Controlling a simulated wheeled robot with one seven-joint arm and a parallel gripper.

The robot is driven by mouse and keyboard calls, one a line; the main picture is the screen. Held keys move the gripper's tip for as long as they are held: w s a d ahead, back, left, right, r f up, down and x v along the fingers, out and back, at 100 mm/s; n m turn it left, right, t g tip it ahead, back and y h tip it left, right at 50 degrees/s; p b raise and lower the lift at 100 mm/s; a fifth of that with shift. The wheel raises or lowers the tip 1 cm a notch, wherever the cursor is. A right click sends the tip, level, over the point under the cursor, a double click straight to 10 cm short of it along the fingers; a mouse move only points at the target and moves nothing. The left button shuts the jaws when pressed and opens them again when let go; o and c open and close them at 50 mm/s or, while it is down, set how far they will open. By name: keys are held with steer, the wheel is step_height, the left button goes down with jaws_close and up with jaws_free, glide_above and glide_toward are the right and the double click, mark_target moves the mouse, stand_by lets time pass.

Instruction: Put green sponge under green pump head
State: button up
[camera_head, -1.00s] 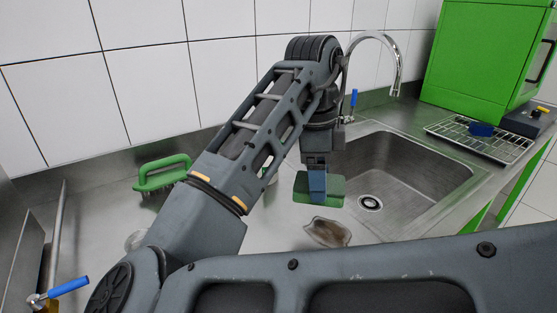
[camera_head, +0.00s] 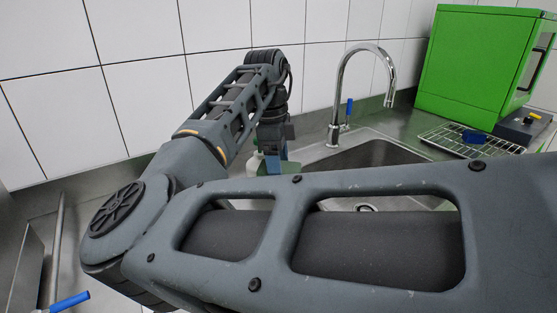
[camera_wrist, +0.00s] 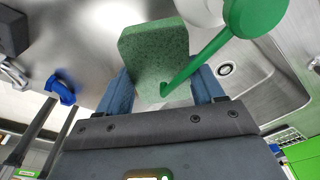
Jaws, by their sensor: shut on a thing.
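The green sponge (camera_wrist: 150,58) is held between the blue fingers of my gripper (camera_wrist: 162,86), which is shut on it. The green pump head (camera_wrist: 252,18) shows at the upper right of the wrist view, on a white bottle (camera_wrist: 200,9). Its thin green spout slants down-left, and its tip overlaps the sponge's lower right part in the picture. I cannot tell whether they touch. In the head view my gripper (camera_head: 273,161) is beside the white bottle (camera_head: 253,162); my arm hides most of the sponge and bottle.
The steel sink (camera_head: 372,153) lies right of my gripper, with a curved faucet (camera_head: 340,80) behind it. A blue sponge (camera_head: 473,137) lies on a wire rack (camera_head: 440,134) before a green cabinet (camera_head: 470,60). A blue-handled valve (camera_head: 68,302) is at lower left. The tiled wall stands close behind.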

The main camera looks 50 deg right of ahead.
steer(key=shift+f, duration=0.15)
steer(key=o, duration=1)
steer(key=r, duration=0.8)
steer(key=w+r+b, duration=0.1)
steer(key=r, duration=0.3)
steer(key=shift+w+a+r, duration=0.1)
steer(key=shift+a, duration=0.25)
